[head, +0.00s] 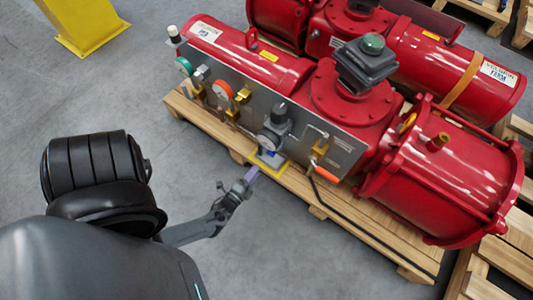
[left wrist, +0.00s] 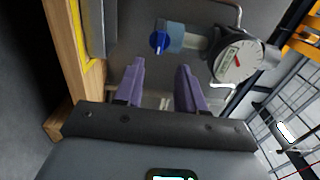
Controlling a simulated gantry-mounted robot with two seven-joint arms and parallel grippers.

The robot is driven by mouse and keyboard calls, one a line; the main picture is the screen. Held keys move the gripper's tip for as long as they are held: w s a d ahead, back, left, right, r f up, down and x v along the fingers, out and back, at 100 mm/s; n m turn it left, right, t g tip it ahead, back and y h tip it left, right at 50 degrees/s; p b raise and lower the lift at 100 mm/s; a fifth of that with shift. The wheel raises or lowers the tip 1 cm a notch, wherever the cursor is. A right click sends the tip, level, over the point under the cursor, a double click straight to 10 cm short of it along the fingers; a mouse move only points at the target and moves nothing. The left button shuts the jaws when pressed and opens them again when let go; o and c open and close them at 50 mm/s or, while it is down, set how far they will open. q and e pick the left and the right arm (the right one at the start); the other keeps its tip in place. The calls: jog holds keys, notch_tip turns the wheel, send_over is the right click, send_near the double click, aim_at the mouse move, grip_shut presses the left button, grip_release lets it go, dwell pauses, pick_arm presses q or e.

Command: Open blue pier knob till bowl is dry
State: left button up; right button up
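The blue knob (left wrist: 158,41) shows in the left wrist view at the end of a pale blue clear bowl (left wrist: 176,37). I cannot tell whether liquid is in the bowl. A round white gauge (left wrist: 240,60) sits beside it. In the head view the gauge (head: 265,141) is on the grey filter unit (head: 277,118) at the panel's front, and a small blue spot, likely the knob (head: 270,153), shows below. My left gripper (head: 251,175) is just in front of it. In the left wrist view its purple fingers (left wrist: 160,68) are apart with nothing between them. The right gripper is out of view.
The red valve actuator (head: 350,95) lies on a wooden pallet (head: 235,140). Other gauges, green-rimmed (head: 184,67) and orange-rimmed (head: 222,90), stand left along the panel. A black hose (head: 350,220) runs over the pallet's front.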

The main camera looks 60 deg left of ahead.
aim_at(270, 155)
pick_arm(q)
jog(key=b+x, duration=0.3)
jog(key=x, duration=0.4)
jog(key=shift+w+f, duration=0.1)
jog(key=shift+w, duration=0.3)
jog(key=shift+w+a, duration=0.5)
jog(key=shift+d, duration=0.1)
grip_shut()
